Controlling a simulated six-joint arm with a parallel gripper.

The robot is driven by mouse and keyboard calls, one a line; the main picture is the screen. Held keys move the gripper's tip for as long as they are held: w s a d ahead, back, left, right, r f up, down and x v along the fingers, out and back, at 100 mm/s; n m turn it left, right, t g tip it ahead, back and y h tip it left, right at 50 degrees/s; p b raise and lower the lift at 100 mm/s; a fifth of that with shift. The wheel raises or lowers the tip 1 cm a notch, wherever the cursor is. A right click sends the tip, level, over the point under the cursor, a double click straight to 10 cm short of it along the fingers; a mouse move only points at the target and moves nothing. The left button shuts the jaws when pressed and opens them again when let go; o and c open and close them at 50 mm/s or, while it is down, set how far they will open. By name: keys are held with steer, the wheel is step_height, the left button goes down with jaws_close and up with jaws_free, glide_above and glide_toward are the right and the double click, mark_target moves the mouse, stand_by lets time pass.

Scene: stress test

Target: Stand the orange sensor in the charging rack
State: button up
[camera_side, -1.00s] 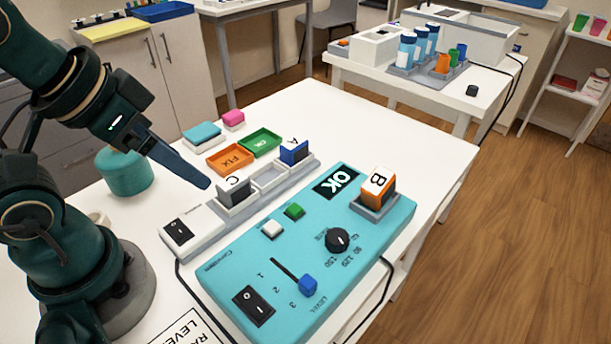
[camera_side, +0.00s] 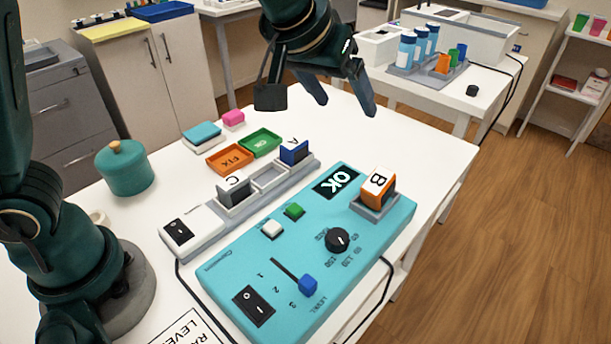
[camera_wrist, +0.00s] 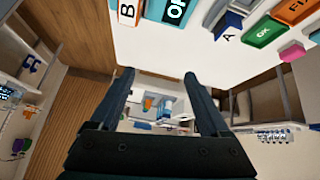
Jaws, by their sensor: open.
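The orange sensor (camera_side: 375,191), with a white label marked B, stands in a grey cradle on the right end of the teal tester panel (camera_side: 225,279). Its label (camera_wrist: 127,12) shows at the top of the wrist view. The charging rack (camera_side: 256,202) is the pale strip with slots behind the panel. A grey sensor marked C (camera_side: 234,190) and a blue sensor marked A (camera_side: 293,152) stand in it, with an empty slot between them. My gripper (camera_side: 346,108) is open and empty, raised above the back of the table. Its two fingers (camera_wrist: 163,80) are spread in the wrist view.
Orange FIX (camera_side: 230,158) and green OK (camera_side: 260,142) trays lie behind the rack. A teal pot (camera_side: 125,168) stands left. The panel carries a dial (camera_side: 337,240), slider and switch. A cable runs around the panel. The table's right side is clear.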

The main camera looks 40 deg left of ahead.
steer(key=m, duration=0.1)
glide_above(381, 176)
steer(key=s+a, duration=0.1)
steer(key=a, duration=0.1)
step_height(381, 176, down, 4)
steer(key=shift+m+g, duration=0.5)
steer(key=shift+g, duration=0.2)
steer(key=f, duration=0.1)
steer(key=s+d+f, duration=0.1)
steer(key=d+f, duration=0.1)
steer(key=f, duration=0.1)
steer(key=shift+s, duration=0.15)
steer(key=shift+x, duration=2.4)
steer(key=shift+c, duration=0.3)
jaws_close()
